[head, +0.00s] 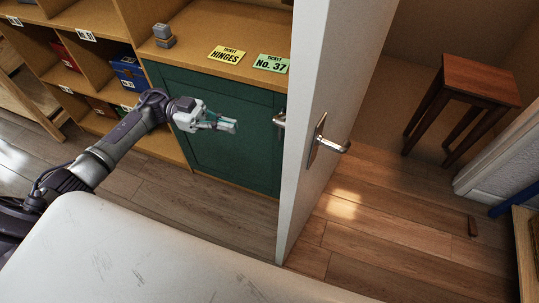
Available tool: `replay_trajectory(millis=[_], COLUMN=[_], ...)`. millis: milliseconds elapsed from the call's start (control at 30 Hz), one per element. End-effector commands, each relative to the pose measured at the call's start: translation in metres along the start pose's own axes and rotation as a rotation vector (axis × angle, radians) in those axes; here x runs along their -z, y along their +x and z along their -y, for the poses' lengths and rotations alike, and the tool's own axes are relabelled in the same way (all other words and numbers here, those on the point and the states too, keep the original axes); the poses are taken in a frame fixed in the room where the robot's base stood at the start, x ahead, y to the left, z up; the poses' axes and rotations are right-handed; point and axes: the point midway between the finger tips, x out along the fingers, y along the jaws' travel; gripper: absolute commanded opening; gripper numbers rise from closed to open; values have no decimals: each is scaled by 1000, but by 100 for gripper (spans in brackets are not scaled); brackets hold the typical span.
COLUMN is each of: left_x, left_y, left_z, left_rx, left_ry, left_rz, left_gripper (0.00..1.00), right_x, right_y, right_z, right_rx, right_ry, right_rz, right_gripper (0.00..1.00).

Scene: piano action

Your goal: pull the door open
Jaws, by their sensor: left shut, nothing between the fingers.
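The white door (340,75) stands open, seen nearly edge-on right of centre, with a doorway to its right. A silver lever handle (328,143) is on its right face. Another handle (279,120) sticks out from its left face. My left gripper (234,125) is shut and empty, to the left of the door. In the picture its fingertips point toward the left-face handle, with a gap between them. My right gripper is not in view.
A green cabinet (225,150) under a wooden counter stands behind my left gripper. Yellow and green ticket cards (227,54) lie on the counter. Shelves with boxes are at the left. A wooden stool (478,82) stands beyond the doorway.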

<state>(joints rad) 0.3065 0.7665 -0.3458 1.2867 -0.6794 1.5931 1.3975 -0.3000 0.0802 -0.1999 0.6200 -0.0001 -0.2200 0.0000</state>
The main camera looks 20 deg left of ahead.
Motion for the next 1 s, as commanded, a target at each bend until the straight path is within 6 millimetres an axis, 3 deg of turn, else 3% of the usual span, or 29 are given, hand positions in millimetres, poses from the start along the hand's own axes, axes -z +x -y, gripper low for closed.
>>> replay_trajectory(millis=[100, 267, 700, 1000], left_x=[10, 15, 12, 6], left_y=[-4, 5, 92, 128], left_z=[-19, -26, -38, -44], left_rx=[-126, -160, -154, -152], left_ry=[-33, -47, -46, -45], left_rz=[61, 73, 66, 69], left_gripper=[0, 0, 0, 0], right_x=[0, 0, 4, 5], right_y=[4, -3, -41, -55], right_z=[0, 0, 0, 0], right_rx=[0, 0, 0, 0], right_ry=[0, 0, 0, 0], right_rz=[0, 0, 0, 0], right_gripper=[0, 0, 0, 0])
